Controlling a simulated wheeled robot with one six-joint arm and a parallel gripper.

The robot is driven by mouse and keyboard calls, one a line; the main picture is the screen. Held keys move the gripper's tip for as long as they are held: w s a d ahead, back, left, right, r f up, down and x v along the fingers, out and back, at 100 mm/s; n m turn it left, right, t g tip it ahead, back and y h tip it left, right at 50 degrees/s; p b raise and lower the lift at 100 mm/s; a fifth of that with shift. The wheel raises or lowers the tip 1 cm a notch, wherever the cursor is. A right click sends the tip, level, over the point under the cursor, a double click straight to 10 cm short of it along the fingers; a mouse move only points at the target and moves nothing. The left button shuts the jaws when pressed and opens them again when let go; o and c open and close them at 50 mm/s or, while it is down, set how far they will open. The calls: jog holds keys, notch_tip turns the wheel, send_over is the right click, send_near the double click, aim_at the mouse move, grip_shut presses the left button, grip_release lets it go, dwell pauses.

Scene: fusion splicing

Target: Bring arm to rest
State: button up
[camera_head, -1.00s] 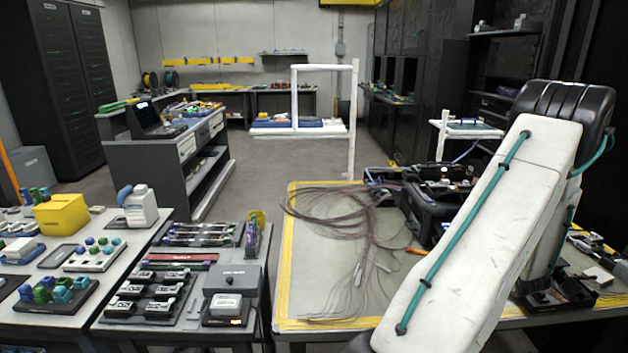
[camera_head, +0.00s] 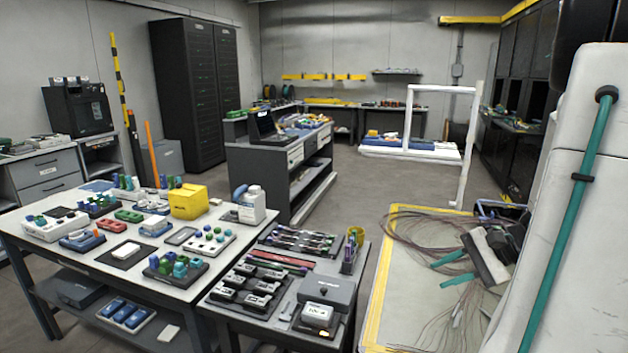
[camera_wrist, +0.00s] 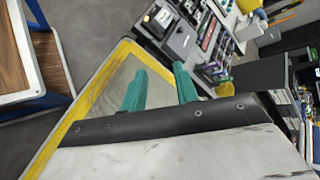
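My gripper (camera_head: 436,275) is at the right of the head view, above the yellow-edged work table (camera_head: 372,318). Its two teal fingers are apart with nothing between them, and they point left in this view. In the wrist view my gripper (camera_wrist: 160,70) also shows its teal fingers spread and empty above the table's grey top and yellow edge. My white arm link with a teal cable fills the right side of the head view.
A bundle of thin fibres (camera_head: 408,240) lies on the yellow-edged table, partly behind my gripper. The table beside it holds a grey box (camera_head: 328,291) and several small devices. A white bottle (camera_head: 252,205) and yellow box (camera_head: 188,203) stand farther left. Open floor lies behind.

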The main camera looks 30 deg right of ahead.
jog(key=s+a+r+n+g+h, duration=0.2)
jog(key=a+n, duration=0.3)
jog(key=a, duration=0.4)
jog(key=s+a+r+n+g+h, duration=0.2)
jog(key=a+r+n, duration=0.2)
jog(key=a, duration=0.5)
jog(key=s+a+r+n+g+h, duration=0.2)
jog(key=a+r+n+h, duration=0.1)
jog(key=a+n, duration=0.4)
jog(key=shift+a+r+n, duration=0.3)
jog(key=shift+a+r, duration=0.05)
jog(key=shift+a, duration=0.8)
